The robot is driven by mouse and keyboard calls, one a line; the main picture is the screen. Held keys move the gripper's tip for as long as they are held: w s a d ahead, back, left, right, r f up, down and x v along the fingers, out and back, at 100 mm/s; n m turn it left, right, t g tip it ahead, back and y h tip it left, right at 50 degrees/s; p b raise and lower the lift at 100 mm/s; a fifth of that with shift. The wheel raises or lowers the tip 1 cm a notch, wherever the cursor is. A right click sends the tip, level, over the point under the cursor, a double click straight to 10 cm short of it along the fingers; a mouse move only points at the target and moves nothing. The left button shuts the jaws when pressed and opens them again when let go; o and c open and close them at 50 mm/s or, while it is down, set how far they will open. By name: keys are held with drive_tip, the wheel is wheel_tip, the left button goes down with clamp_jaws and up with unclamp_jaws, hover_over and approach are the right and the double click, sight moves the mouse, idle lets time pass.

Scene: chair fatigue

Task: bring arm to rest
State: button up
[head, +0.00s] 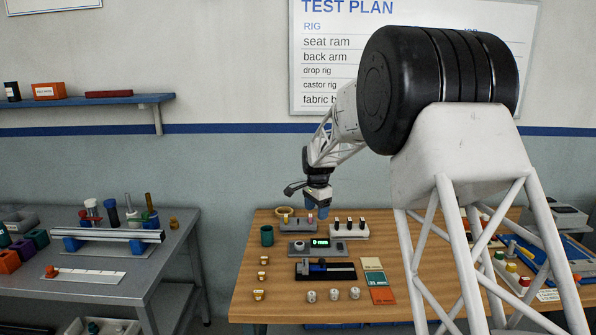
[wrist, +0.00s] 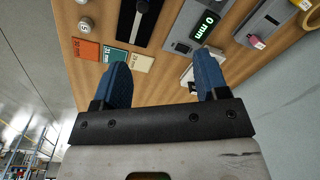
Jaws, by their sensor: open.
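My gripper (head: 317,208) hangs above the back part of the wooden table (head: 245,285) in the head view, with its fingers pointing down. In the wrist view the two blue fingers of my gripper (wrist: 163,82) stand wide apart with nothing between them. A grey device with a green-lit display (head: 320,243) lies on the table below and in front of the gripper. It also shows in the wrist view (wrist: 182,46), reading 0 mm.
A black slide fixture (head: 325,271), small round weights (head: 333,294), colored cards (head: 376,277) and a green cup (head: 267,235) stand on the table. A switch box (head: 349,230) is at the back. A grey bench (head: 110,290) stands at left.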

drive_tip(key=s+d+r+n, duration=0.2)
drive_tip(key=s+d+r, duration=0.15)
drive_tip(key=s, duration=0.55)
drive_tip(key=s+d+r+n+t, duration=0.15)
drive_tip(key=s+r, duration=0.35)
drive_tip(key=s, duration=0.5)
drive_tip(key=s+d+r+n+g, duration=0.1)
drive_tip(key=s+d+r+n, duration=0.2)
drive_tip(key=s, duration=0.6)
drive_tip(key=s+d+f+n, duration=0.1)
drive_tip(key=s+d+n, duration=0.1)
drive_tip(key=s, duration=1.4)
drive_tip(key=s+d+f+n+t, duration=0.1)
drive_tip(key=s+d+f+n, duration=0.1)
drive_tip(key=s, duration=1.4)
drive_tip(key=shift+d+f+n, duration=0.15)
drive_tip(key=shift+f+n, duration=0.1)
drive_tip(key=shift+n, duration=0.2)
